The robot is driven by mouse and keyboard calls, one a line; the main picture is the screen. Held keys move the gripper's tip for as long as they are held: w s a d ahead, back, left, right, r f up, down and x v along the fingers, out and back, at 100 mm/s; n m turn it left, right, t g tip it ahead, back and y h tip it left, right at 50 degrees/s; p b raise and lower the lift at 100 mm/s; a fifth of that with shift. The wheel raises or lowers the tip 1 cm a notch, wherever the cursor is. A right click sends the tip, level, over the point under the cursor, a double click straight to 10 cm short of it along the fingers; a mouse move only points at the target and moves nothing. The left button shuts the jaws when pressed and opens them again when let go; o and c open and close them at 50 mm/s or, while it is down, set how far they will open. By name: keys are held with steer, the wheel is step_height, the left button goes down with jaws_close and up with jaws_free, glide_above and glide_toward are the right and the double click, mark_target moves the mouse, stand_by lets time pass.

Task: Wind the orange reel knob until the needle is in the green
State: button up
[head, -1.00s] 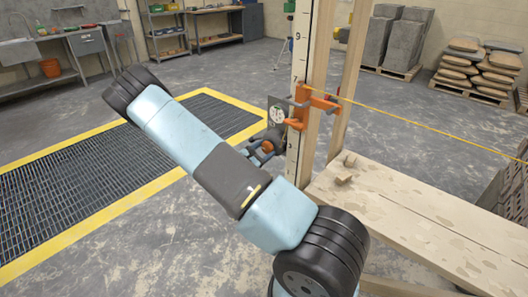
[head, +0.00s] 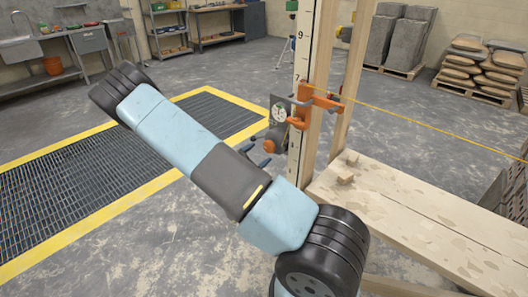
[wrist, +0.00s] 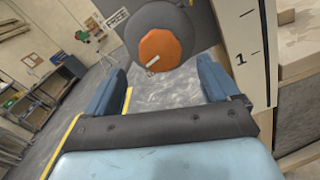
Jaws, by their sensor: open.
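The orange reel knob (head: 268,146) sits on a dark grey reel fixed low on the upright post. In the wrist view the knob (wrist: 160,50) faces me, with a small pale mark on its lower part, in front of the round grey reel (wrist: 138,22). My gripper (wrist: 161,70) is open, its two blue fingers apart and empty. The knob lies beyond the fingertips, roughly centred between them, and appears untouched. In the head view my gripper (head: 255,158) is just below left of the knob. The round gauge (head: 279,113) is above the knob; its needle is too small to read.
A numbered white scale (head: 300,50) runs up the wooden post beside the reel. An orange clamp (head: 318,102) and a taut yellow line (head: 420,125) are at the post. A plank bench (head: 400,205) stands right. Floor left of the post is open.

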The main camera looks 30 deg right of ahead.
steer(key=v, duration=0.8)
steer(key=shift+s+a, duration=0.2)
steer(key=shift+a, duration=0.15)
stand_by(0.5)
steer(key=s+d+r+m+g+y, duration=0.1)
steer(key=s+r+m+g+y, duration=0.4)
steer(key=r, duration=0.5)
steer(key=s+r+m+g+y, duration=0.3)
steer(key=s+r+m, duration=0.4)
steer(key=r, duration=0.2)
steer(key=s+a+r+m+t+y, duration=0.3)
steer(key=s+r+y, duration=0.1)
steer(key=s+r, duration=0.4)
steer(key=s+a+r+m+t+y, duration=0.3)
steer(key=s+a+r+t+y, duration=0.1)
steer(key=s+r, duration=0.5)
step_height(320, 180, up, 3)
steer(key=shift+a+f+y, duration=0.2)
steer(key=shift+a+y, duration=0.05)
steer(key=shift+y, duration=0.25)
